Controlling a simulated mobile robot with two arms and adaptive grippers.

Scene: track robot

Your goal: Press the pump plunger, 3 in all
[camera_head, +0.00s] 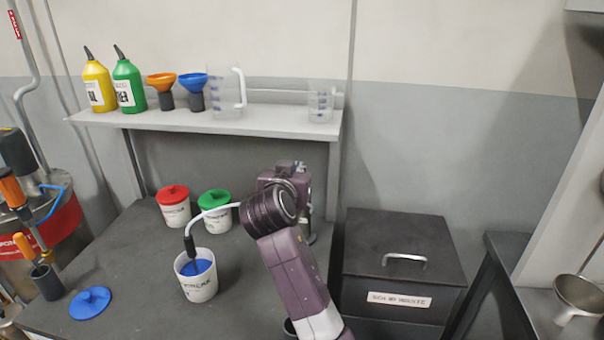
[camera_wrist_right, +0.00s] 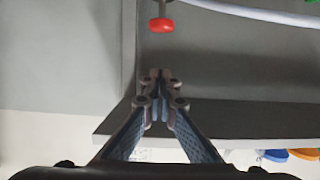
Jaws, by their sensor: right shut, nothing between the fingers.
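The pump plunger shows in the wrist view as a red knob (camera_wrist_right: 162,25) on a short grey rod. In the head view my right arm hides the knob. The white curved spout (camera_head: 220,208) comes from behind my arm and its dark nozzle hangs over a white cup (camera_head: 198,287) with blue inside. My right gripper (camera_wrist_right: 160,75) is shut and empty. Its fingertips are apart from the red knob in the wrist view; the exact gap cannot be told. In the head view its fingers are mostly hidden behind my wrist. My left gripper is not in view.
Red-lidded (camera_head: 174,206) and green-lidded (camera_head: 216,212) cups stand behind the spout. A loose blue lid (camera_head: 91,303) lies at the left. A shelf (camera_head: 265,122) holds bottles, funnels and jugs. A dark waste bin (camera_head: 400,243) stands right of my arm.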

